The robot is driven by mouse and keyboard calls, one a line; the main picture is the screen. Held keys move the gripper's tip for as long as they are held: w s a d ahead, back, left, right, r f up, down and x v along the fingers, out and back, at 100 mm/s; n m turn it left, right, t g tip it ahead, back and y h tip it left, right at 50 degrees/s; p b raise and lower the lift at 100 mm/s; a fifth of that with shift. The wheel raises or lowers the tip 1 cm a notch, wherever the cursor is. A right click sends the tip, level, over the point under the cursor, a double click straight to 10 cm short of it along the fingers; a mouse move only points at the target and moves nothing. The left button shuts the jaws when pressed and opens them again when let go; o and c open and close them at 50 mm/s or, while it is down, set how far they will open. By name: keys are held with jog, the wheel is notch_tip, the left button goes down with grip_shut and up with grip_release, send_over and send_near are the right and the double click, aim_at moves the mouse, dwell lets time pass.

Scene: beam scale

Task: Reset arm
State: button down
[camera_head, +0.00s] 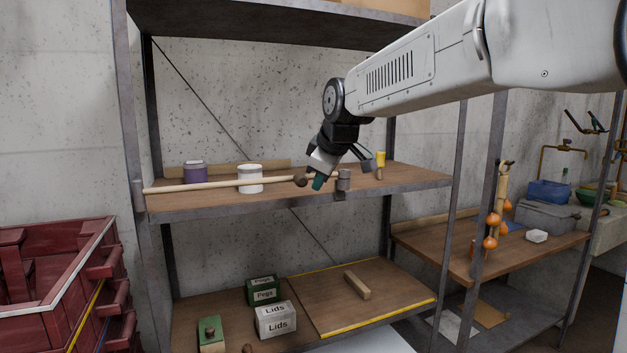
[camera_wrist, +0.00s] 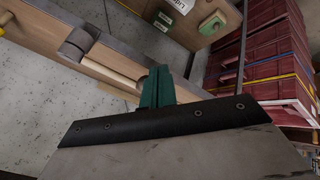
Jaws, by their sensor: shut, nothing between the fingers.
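My gripper (camera_head: 318,183) is at the front edge of the upper wooden shelf, beside the dark round end of a long pale wooden beam (camera_head: 215,184). Whether it touches the beam I cannot tell. Its green fingers (camera_wrist: 157,86) are closed together and empty in the wrist view. The beam runs left along the shelf front, past a white can (camera_head: 250,180) and a purple can (camera_head: 195,173).
The upper shelf (camera_head: 420,178) also holds a yellow-handled tool (camera_head: 380,161). The lower shelf holds a green Pegs box (camera_head: 263,290), a grey Lids box (camera_head: 275,320) and a wooden block (camera_head: 357,286). Red crates (camera_head: 60,290) stand left. A metal upright (camera_head: 452,200) stands right of my gripper.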

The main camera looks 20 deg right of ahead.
jog(key=s+d+r, duration=0.3)
jog(key=d+r, duration=0.1)
jog(key=r, duration=0.4)
jog(key=s+d+f+m+g, duration=0.1)
jog(key=s+f+m+g, duration=0.1)
jog(key=s+f, duration=0.6)
jog(key=s+d+f+m+g, duration=0.1)
jog(key=s+f+m, duration=0.4)
jog(key=s, duration=1.1)
jog(key=s+d+f+m+g+h, duration=0.1)
jog(key=s+f+m+g, duration=0.2)
jog(key=s+f, duration=0.7)
jog(key=s, duration=0.2)
jog(key=shift+s+d+f+m, duration=0.2)
jog(key=shift+s+f+m, duration=0.15)
jog(key=shift+m, duration=0.05)
